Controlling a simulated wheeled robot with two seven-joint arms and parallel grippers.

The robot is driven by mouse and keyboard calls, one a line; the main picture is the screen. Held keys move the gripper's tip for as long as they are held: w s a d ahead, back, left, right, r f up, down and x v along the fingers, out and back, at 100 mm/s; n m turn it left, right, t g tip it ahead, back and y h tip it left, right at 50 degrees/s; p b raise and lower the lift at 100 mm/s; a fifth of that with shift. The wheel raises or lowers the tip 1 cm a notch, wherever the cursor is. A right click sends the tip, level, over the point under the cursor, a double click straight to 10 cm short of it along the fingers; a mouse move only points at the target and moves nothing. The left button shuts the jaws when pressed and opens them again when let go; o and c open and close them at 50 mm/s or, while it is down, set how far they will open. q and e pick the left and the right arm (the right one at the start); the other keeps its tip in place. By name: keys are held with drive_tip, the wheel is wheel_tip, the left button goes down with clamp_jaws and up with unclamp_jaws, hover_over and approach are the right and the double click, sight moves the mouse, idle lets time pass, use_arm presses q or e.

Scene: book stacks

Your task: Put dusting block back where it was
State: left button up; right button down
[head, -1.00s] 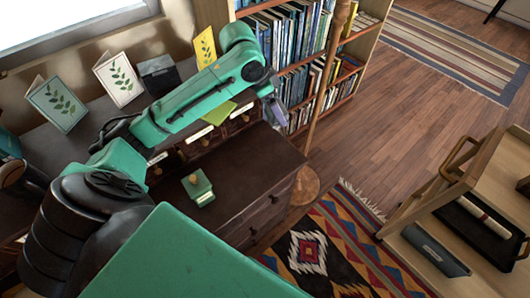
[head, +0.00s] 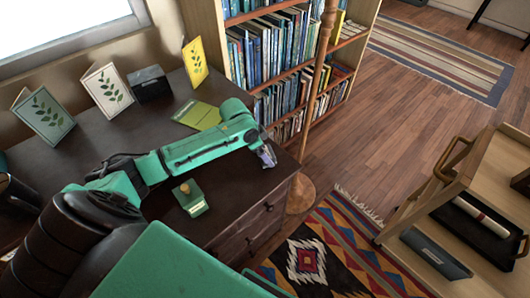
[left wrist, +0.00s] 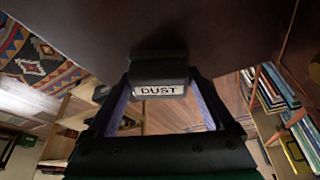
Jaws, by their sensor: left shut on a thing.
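The dusting block is a dark block with a white label reading DUST (left wrist: 158,91). It sits between the fingers of my left gripper (left wrist: 160,95) in the left wrist view, and the gripper is shut on it. In the head view my left gripper (head: 267,157) is over the right part of the dark wooden desk (head: 235,205). The block cannot be made out there. In the left wrist view a dark surface fills the top, close behind the block; I cannot tell whether they touch. My right gripper is not in view.
Behind are a green book (head: 197,115), leaf cards (head: 108,88), a dark box (head: 149,83) and a yellow card (head: 195,62). A wooden pole (head: 313,110) and bookcase (head: 355,40) stand beyond.

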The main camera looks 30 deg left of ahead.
use_arm(q)
drive_tip(key=shift+f, duration=0.1)
drive_tip(key=o, duration=1.3)
drive_tip(key=shift+c, duration=0.2)
drive_tip(key=shift+a+r, duration=0.15)
drive_tip(key=shift+r, duration=0.3)
drive_tip(key=v, duration=1.1)
drive_tip(key=shift+s+p, duration=0.2)
drive_tip(key=shift+p, duration=0.15)
